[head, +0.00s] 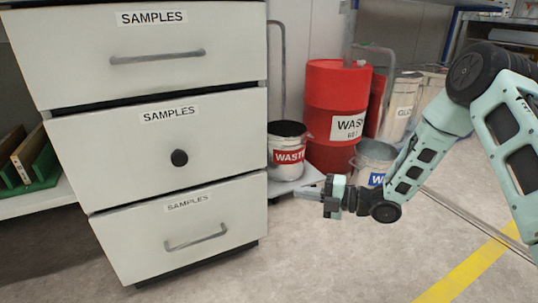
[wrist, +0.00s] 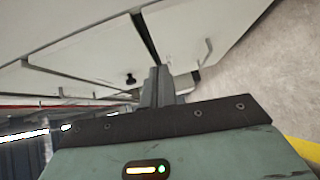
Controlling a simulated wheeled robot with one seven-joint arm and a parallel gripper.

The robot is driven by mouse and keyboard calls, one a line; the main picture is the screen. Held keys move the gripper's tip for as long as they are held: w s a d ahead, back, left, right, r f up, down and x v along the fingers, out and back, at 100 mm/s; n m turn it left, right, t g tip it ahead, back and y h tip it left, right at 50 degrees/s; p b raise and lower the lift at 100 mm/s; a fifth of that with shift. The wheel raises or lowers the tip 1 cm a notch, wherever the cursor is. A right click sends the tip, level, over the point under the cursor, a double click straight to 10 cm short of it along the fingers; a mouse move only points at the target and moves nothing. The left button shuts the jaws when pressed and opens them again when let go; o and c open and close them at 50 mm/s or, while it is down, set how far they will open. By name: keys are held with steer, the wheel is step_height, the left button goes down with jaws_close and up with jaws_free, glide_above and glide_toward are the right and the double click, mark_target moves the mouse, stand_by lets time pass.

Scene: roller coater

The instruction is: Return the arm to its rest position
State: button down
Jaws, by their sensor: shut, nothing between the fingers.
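My gripper (head: 309,193) is at the end of my teal arm, right of the sample cabinet (head: 263,150) in the head view. Its fingers point left toward the cabinet's lower right side and hold nothing. In the wrist view my gripper (wrist: 158,72) shows its two dark fingers close together, with the cabinet's white drawer fronts beyond them. I cannot tell the exact gap between fingertips and cabinet. All three cabinet drawers labelled SAMPLES look closed.
A shelf with green racks (head: 40,178) is left of the cabinet. Floor in front is clear, with a yellow line (head: 470,268).

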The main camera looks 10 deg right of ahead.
steer(key=s+a+r+m+g+h+p, duration=0.1)
steer(key=s+a+r+m+h+p, duration=0.25)
steer(key=r+m, duration=0.2)
steer(key=s+a+r+m+g+h+p, duration=0.1)
steer(key=s+a+r+m+h+p, duration=0.15)
steer(key=a+r+m+h, duration=0.35)
steer(key=s+d+r+m+g+h+p, duration=0.1)
steer(key=s+r+m+g+h+p, duration=0.15)
steer(key=s+r, duration=0.45)
steer(key=s+d+r+m+g+h+p, duration=0.1)
steer(key=s+r+m+g+p, duration=0.2)
steer(key=s, duration=0.9)
steer(key=s+d+r+m+g+h+p, duration=0.1)
steer(key=s+d+r+m+p, duration=0.15)
steer(key=s+r+m, duration=0.45)
step_height(320, 180, up, 34)
steer(key=s+n+p, duration=0.2)
steer(key=p, duration=3.4)
steer(key=shift+a+p, duration=0.4)
steer(key=shift+a, duration=0.05)
